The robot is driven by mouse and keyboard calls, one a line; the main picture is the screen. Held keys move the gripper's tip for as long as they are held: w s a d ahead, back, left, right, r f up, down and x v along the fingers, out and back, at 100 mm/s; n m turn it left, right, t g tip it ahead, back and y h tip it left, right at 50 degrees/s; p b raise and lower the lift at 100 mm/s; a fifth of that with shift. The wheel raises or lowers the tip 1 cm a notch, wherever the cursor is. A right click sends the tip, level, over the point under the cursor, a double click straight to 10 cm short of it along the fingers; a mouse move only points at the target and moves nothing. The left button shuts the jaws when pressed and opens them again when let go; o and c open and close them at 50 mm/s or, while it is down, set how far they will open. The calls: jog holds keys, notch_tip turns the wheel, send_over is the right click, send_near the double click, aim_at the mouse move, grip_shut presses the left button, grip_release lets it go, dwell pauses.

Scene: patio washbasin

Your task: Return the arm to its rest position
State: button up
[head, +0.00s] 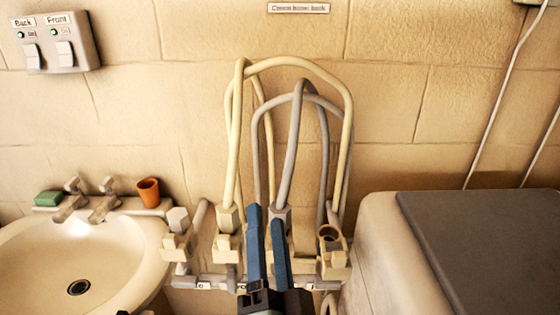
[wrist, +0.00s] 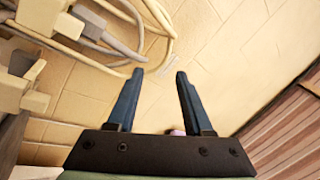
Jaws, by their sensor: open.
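My gripper (head: 267,240) shows at the bottom centre of the head view, with two blue fingers pointing up. In the wrist view my gripper (wrist: 158,80) has its fingers spread apart with nothing between them. In the head view the fingers overlap the lower part of a cream hose (head: 345,130) and a grey hose (head: 290,150); I cannot tell whether they touch. The hoses loop up from valve fittings in front of the wall. The hoses (wrist: 110,40) also show at the upper left of the wrist view.
A white washbasin (head: 120,250) with taps, green soap (head: 48,198) and an orange cup (head: 148,191) stands at left. A cream box with a dark lid (head: 480,240) is at right. Valves (head: 333,262) flank my gripper. A switch box (head: 55,42) hangs upper left.

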jog(key=s+r+n+t+h+p, duration=0.1)
jog(key=s+r+n+t+p, duration=0.1)
jog(key=r, duration=1)
jog(key=s+d+r+n+t+p, duration=0.1)
jog(key=r+n, duration=0.3)
jog(key=r, duration=0.9)
jog(key=s+r+n+t+h+p, duration=0.1)
jog(key=s+r+n+t+p, duration=0.2)
jog(key=r, duration=0.9)
jog(key=shift+s+d+r+n+h, duration=0.3)
jog(key=shift+s+n, duration=0.1)
jog(key=shift+s, duration=0.2)
